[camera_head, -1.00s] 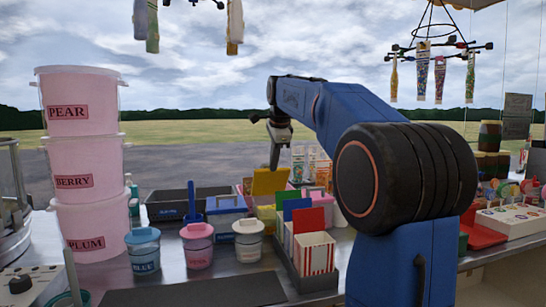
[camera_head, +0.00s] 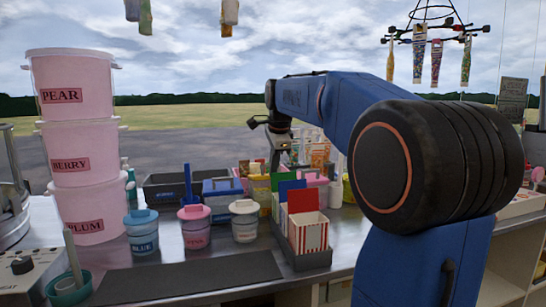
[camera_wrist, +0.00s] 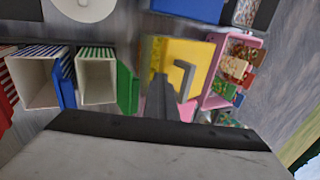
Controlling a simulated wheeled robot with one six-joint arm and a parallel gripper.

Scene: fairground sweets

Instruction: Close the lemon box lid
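The yellow lemon box (camera_head: 263,197) stands in the middle of the counter, behind the row of striped cartons. In the wrist view its yellow lid (camera_wrist: 193,55) looks flat over the box, with a grey handle on it. I cannot tell whether it is fully down. My gripper (camera_head: 275,165) points down over the box. In the wrist view its dark fingertips (camera_wrist: 159,85) are together, with nothing between them, and cover part of the yellow box. I cannot tell if they touch the lid.
An open pink box (camera_wrist: 217,68) with sweets stands right beside the lemon box. Striped cartons with raised flaps (camera_head: 308,234) stand in a dark tray close in front. Lidded tubs (camera_head: 244,223) and stacked pink buckets (camera_head: 84,155) are to the left. A dark mat (camera_head: 190,275) lies clear.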

